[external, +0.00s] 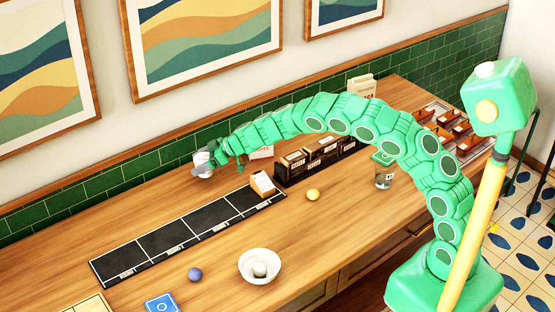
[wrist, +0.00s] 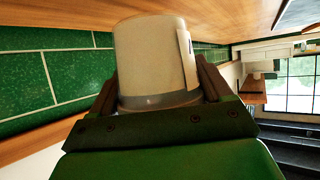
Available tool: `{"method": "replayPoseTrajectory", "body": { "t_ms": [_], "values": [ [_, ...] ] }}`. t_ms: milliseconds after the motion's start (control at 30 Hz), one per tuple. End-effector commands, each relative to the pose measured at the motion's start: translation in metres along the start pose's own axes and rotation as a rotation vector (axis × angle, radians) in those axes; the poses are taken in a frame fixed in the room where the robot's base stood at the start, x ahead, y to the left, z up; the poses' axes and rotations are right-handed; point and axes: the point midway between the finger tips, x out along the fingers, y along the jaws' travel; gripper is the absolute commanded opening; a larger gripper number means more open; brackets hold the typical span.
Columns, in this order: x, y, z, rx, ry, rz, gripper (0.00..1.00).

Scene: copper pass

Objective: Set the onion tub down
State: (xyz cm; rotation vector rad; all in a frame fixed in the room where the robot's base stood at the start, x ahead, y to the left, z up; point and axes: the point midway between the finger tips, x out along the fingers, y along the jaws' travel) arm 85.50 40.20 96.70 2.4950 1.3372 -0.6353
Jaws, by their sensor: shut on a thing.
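The onion tub shows as a pale, whitish round tub with a grey band in the wrist view (wrist: 155,55). In the external view the tub (external: 202,169) is small and partly covered by my gripper. My gripper (external: 208,157) is shut on it, with one dark finger on each side in the wrist view (wrist: 157,90). The tub is held near the green tiled wall, behind the black labelled mat (external: 160,240). I cannot tell whether it touches the counter. A light label strip shows on its side; no text is readable.
A small box (external: 262,184) stands at the mat's right end; its other sections are bare. A black rack (external: 290,175) of dark boxes is right of it. A yellow ball (external: 313,194), purple ball (external: 195,274), white bowl (external: 260,278) and lidded jar (external: 384,176) stand on the counter.

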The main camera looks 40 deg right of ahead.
Motion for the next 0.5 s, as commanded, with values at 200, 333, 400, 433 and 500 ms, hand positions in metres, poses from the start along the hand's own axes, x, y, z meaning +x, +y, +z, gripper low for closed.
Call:
{"method": "replayPoseTrajectory", "body": {
  "t_ms": [200, 333, 400, 433, 500],
  "values": [
    [0.006, 0.003, 0.002, 0.001, 0.001, 0.001, 0.43],
    [0.014, 0.002, 0.017, 0.002, 0.0, 0.001, 0.43],
    [0.018, 0.002, 0.024, 0.001, 0.001, 0.0, 0.43],
    [0.019, 0.002, 0.026, 0.0, 0.001, 0.001, 0.43],
    [0.021, 0.002, 0.028, 0.0, 0.002, 0.001, 0.43]
  ]
}}
